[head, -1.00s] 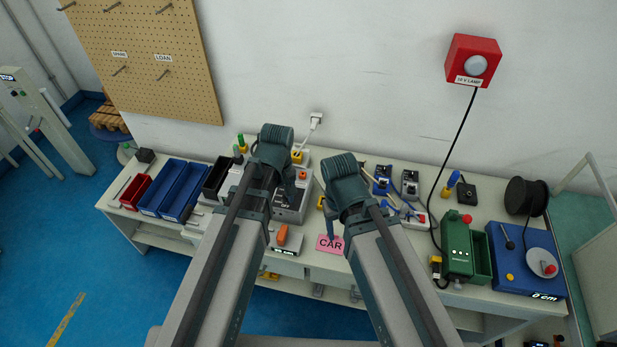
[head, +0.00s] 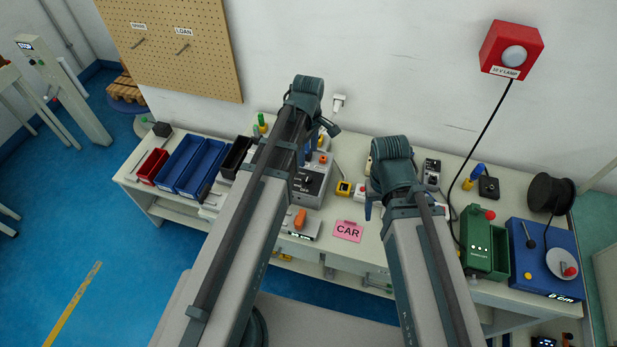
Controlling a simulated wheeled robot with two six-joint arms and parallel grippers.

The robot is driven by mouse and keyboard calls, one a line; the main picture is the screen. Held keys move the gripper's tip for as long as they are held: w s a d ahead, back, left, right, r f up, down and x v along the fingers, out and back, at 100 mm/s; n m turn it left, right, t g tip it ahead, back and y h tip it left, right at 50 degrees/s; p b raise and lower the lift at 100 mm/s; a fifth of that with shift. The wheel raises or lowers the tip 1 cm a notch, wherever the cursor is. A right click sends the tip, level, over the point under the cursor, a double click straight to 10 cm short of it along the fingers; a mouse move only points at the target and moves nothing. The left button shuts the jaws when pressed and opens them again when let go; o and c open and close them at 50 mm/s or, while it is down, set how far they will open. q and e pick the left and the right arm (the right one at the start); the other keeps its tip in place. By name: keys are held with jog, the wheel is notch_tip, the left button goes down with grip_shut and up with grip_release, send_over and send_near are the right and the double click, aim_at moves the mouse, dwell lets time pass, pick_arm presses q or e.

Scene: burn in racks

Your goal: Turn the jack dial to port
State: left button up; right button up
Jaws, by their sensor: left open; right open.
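A grey box (head: 318,192) with a dark dial and small lettering on its front stands mid-bench, partly behind my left arm. I cannot tell whether this dial is the jack dial, and its setting is too small to read surely. My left gripper (head: 328,127) is above and behind the grey box, apart from it as far as I can see, mostly hidden by its own arm. My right gripper (head: 369,208) hangs over the bench to the right of the grey box, its fingers partly hidden by its wrist. Both are open, with nothing seen in them.
Blue bins (head: 182,160) stand left. A green machine (head: 482,245) and a blue unit (head: 541,258) stand right. A red lamp (head: 511,48) hangs on the wall, its cable reaching the bench.

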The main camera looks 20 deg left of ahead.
aim_at(308, 177)
pick_arm(q)
notch_tip(308, 177, down, 12)
jog(key=b, duration=1.1)
jog(key=shift+r, duration=0.1)
grip_shut()
